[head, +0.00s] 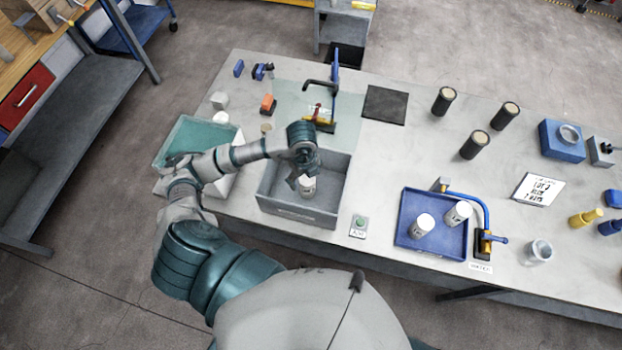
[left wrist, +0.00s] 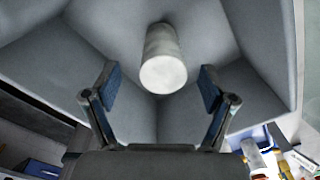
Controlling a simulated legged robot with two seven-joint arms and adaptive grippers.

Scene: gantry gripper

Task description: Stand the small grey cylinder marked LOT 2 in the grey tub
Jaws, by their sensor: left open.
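The grey tub (head: 325,206) stands on the table near its front edge. A small pale grey cylinder (head: 308,186) stands in it, and I cannot read its mark. My left gripper (head: 302,180) is just above and beside this cylinder, partly hiding it. In the left wrist view the cylinder (left wrist: 162,65) stands on the floor of the tub (left wrist: 265,65), near a wall. The open fingers of my left gripper (left wrist: 160,88) show on either side, with no visible contact. My right gripper is not in view.
A blue tray (head: 403,236) with two similar pale cylinders (head: 423,224) is to the right. Behind it stand several black cylinders (head: 474,145). A teal-lined bin (head: 190,133) is left of the tub.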

